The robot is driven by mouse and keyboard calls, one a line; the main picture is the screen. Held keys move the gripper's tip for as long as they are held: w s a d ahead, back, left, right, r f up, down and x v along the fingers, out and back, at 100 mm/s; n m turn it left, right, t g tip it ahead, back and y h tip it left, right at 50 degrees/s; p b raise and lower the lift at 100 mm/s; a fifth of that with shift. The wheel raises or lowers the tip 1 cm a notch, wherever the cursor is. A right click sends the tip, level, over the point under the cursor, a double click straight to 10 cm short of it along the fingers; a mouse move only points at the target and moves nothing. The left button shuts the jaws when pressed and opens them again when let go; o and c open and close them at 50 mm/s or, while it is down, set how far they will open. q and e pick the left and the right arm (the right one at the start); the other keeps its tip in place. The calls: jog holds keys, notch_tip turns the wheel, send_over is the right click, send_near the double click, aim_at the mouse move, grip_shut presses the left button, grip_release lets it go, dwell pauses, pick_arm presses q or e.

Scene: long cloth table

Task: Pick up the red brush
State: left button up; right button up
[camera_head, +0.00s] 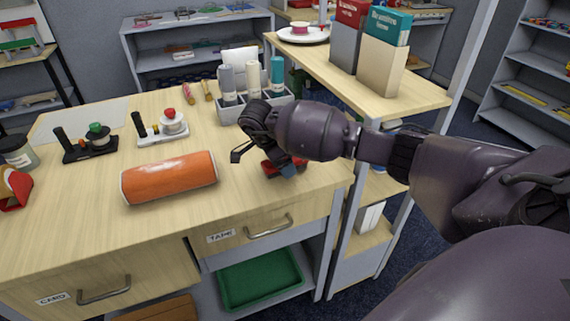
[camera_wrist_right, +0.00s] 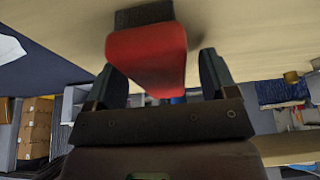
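The red brush (camera_wrist_right: 148,58) shows in the right wrist view as a red block with a dark end, between the two spread fingers of my right gripper (camera_wrist_right: 160,66). A gap shows between it and the right-hand finger; contact on the left side cannot be told. In the head view, a red piece (camera_head: 270,168), apparently the brush, lies near the table's right front corner. My right gripper (camera_head: 262,158) is over it, its fingers apart, and hides much of it. A blue-grey piece (camera_head: 289,170) shows beside the red. My left gripper is not in view.
An orange roll (camera_head: 170,177) lies left of my right gripper on the wooden table (camera_head: 100,225). A grey holder with bottles (camera_head: 235,110) stands just behind.

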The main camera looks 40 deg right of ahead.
jog(key=c, duration=1)
jog(key=shift+r, duration=0.1)
notch_tip(320, 180, up, 20)
jog(key=shift+f+p, duration=0.1)
jog(key=shift+p, duration=1.05)
